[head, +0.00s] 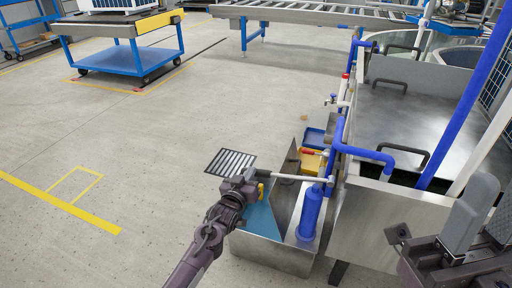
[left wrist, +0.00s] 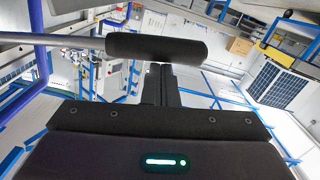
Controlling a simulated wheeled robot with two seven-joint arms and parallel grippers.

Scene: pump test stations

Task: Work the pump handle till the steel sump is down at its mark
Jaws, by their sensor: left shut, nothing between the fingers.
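The steel sump (head: 276,254) is an open metal box at lower centre in the head view, with blue liquid (head: 262,221) in its left part. A blue pump cylinder (head: 310,212) stands at its right side. The pale pump handle (head: 298,177) reaches left from the pump to my left gripper (head: 244,186). In the left wrist view, its black grip (left wrist: 155,48) lies across the tips of my shut, empty left gripper (left wrist: 161,72); I cannot tell whether they touch. The sump's mark is not discernible. My right gripper (head: 472,222) is at the lower right; its jaw state is unclear.
A large steel tank (head: 420,125) with black handles and blue pipes stands to the right. A striped floor grate (head: 231,162) lies beyond my left gripper. A blue cart (head: 125,60) stands at the far left. The floor to the left is clear.

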